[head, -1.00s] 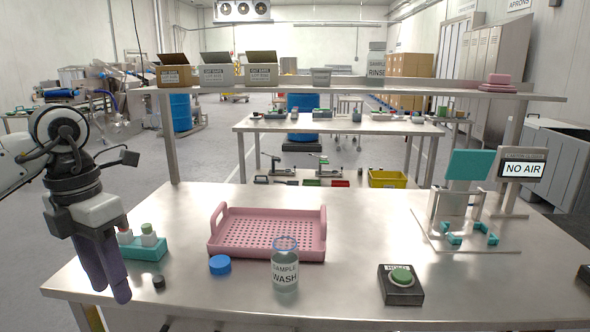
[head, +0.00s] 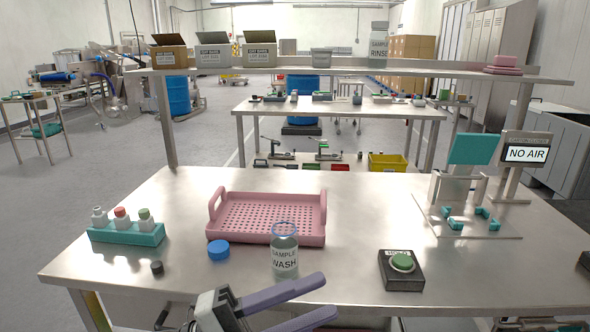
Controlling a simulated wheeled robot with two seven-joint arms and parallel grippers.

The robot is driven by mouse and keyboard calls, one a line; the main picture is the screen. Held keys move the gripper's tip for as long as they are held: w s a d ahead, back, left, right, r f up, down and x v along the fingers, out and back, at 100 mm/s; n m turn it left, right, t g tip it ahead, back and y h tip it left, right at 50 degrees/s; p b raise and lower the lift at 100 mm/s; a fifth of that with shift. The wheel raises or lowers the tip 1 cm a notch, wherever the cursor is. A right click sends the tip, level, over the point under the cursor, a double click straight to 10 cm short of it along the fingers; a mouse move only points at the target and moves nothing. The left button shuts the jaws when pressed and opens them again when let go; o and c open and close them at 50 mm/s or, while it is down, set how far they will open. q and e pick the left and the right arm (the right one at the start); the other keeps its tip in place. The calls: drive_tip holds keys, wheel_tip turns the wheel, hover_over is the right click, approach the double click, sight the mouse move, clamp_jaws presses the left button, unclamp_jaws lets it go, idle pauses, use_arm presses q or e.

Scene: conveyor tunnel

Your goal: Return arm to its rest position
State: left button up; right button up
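My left gripper (head: 328,296) is at the bottom middle of the head view, at the near edge of the table. Its two purple fingers point to the right with a gap between them, and nothing is between them. It is in front of the sample wash jar (head: 285,262), apparently apart from it. The palm is partly cut off by the bottom of the picture. My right gripper does not show.

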use_arm(q)
drive_tip(key=w+a+f+n+t+y, duration=0.1)
drive_tip(key=a+f+n+t+y, duration=0.55)
drive_tip(key=f+n, duration=0.35)
drive_tip(key=w+a+f+n+t+y, duration=0.1)
drive_tip(key=a+f+n+t+y, duration=0.4)
drive_tip(key=f+n+y, duration=0.45)
drive_tip(key=s+a+f+n+g+y, duration=0.1)
drive_tip(key=s+a+f+n+g, duration=0.2)
drive_tip(key=s+f, duration=0.6)
drive_tip(key=s+a+f+n+g+y, duration=0.1)
drive_tip(key=s+a+f+n+g, duration=0.2)
drive_tip(key=s+f+n, duration=0.3)
wheel_tip(320, 180, down, 4)
drive_tip(key=s+g, duration=0.1)
drive_tip(key=s, duration=0.2)
drive_tip(key=shift+a+r+g, duration=0.15)
drive_tip(key=shift+a+g, duration=0.2)
drive_tip(key=shift+a, duration=0.05)
